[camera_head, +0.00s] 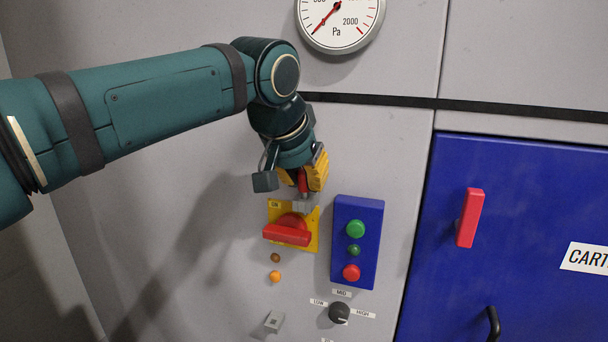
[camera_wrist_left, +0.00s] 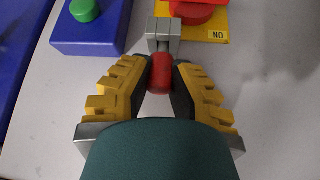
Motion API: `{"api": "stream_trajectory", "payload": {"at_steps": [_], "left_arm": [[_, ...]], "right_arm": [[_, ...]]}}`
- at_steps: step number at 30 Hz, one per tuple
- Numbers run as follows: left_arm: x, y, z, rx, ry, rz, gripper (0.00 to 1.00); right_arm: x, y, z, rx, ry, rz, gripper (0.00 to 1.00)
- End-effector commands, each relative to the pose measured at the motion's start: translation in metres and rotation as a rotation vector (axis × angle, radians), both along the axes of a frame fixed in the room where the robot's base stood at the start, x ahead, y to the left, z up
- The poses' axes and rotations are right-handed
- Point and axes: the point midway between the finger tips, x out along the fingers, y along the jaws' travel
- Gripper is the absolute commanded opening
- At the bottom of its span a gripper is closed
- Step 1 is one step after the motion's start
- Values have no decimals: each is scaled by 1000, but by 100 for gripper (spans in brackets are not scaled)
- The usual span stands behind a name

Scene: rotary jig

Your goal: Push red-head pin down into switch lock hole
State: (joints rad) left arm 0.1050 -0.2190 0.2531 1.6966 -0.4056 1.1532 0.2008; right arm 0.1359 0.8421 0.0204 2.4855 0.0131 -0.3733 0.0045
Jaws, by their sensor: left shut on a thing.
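My left gripper (camera_head: 304,182) is shut on the red-head pin (camera_head: 303,181), just above the switch's lock block. In the left wrist view the red pin head (camera_wrist_left: 161,73) sits between the two yellow-backed fingers, right by the grey lock block (camera_wrist_left: 164,35). The lock block (camera_head: 305,203) stands at the top of the yellow switch plate (camera_head: 312,237). The red switch handle (camera_head: 287,235) lies roughly level, close to the ON label. My right gripper is in neither view.
A blue button box (camera_head: 370,255) with green and red buttons stands close to the right of the switch. A dark selector knob (camera_head: 339,313) and an orange lamp (camera_head: 274,277) are below. A pressure gauge (camera_head: 339,22) is above. A blue door (camera_head: 530,220) is at the right.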

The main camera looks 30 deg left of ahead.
Motion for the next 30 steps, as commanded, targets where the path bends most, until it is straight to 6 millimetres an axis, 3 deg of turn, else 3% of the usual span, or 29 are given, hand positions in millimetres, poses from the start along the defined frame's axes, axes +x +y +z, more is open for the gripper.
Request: {"api": "stream_trajectory", "payload": {"at_steps": [8, 9, 11, 23, 30], "left_arm": [[0, 0, 0, 0, -1, 0, 0], [0, 0, 0, 0, -1, 0, 27], [0, 0, 0, 0, -1, 0, 46], [-2, 0, 4, 0, -2, 0, 46], [-23, -2, 38, 0, -6, -1, 46]], "right_arm": [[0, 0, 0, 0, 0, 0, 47], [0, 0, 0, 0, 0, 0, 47], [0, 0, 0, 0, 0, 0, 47], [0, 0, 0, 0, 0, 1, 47], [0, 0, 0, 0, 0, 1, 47]]}}
